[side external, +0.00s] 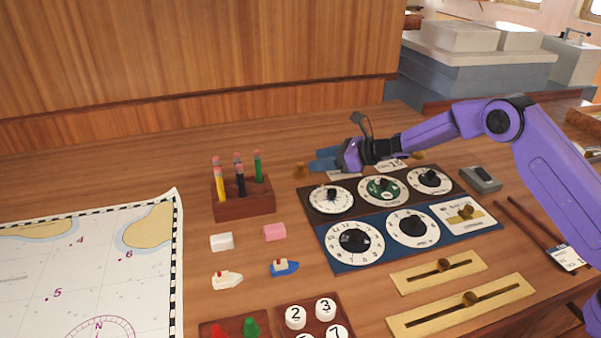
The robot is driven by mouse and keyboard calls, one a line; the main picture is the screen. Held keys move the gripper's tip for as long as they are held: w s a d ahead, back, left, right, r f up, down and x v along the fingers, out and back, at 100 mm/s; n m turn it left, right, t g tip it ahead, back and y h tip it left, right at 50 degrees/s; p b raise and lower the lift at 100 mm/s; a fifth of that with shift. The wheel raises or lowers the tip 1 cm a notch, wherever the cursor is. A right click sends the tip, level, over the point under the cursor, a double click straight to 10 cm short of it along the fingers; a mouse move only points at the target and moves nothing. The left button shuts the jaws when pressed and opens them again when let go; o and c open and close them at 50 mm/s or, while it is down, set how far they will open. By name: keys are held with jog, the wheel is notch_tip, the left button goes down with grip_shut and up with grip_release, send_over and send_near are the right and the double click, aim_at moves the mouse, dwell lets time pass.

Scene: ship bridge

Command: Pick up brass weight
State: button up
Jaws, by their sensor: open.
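A small brass weight (300,170) stands on the wooden table, behind and to the right of the pencil block. My gripper (317,160) reaches in low from the right, with its blue fingers pointing left. The fingers are open and nothing shows between them. The weight is just left of the fingertips; whether they touch cannot be told. A second small brass piece (419,155) shows behind the dial panel, to the right of my gripper, partly hidden.
A dial panel (340,213) lies in front of my gripper. A wooden block (244,207) with several pencils stands to the left. White labels (391,165) lie near my wrist. A chart (95,270), erasers, toy boats and brass sliders (438,273) fill the front. The back left table is clear.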

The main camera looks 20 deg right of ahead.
aim_at(301, 164)
jog(key=shift+f+x, duration=0.2)
jog(key=shift+x, duration=2)
jog(key=shift+s, duration=0.1)
grip_shut()
